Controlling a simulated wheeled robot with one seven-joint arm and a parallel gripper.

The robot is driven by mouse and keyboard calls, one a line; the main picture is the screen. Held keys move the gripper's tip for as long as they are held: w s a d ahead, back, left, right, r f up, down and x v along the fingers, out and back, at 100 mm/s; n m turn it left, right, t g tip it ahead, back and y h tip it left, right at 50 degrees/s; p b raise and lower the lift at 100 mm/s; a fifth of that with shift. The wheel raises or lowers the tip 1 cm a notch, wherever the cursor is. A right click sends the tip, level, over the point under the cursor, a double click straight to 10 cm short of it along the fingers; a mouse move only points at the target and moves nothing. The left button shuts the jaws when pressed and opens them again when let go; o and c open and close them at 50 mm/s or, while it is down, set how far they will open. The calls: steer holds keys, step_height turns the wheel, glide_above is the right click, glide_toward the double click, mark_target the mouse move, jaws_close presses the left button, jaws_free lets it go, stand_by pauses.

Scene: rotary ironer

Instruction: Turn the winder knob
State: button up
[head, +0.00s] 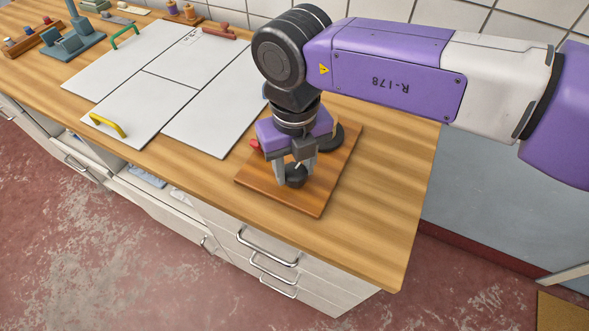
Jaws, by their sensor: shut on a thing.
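The winder knob (295,177) is a small dark knob on a brown wooden board (318,200) near the right end of the counter. My gripper (293,172) points down over the board, its two grey fingers on either side of the knob and shut on it. A dark round part (331,137) stands behind the gripper on the same board, partly hidden. A small red piece (255,144) shows at the left of my gripper.
A blue-grey stand (75,40) and spool racks are at the far left. The tiled wall runs behind. Bare counter (385,215) lies right of the board.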

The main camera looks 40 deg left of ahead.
mark_target(294, 170)
steer(key=n+b, duration=0.1)
steer(key=n, duration=0.3)
steer(key=shift+n, duration=0.3)
steer(key=shift+b, duration=0.3)
steer(key=o, duration=1.4)
steer(key=shift+c, duration=0.2)
step_height(294, 170, up, 8)
steer(key=shift+f, duration=0.1)
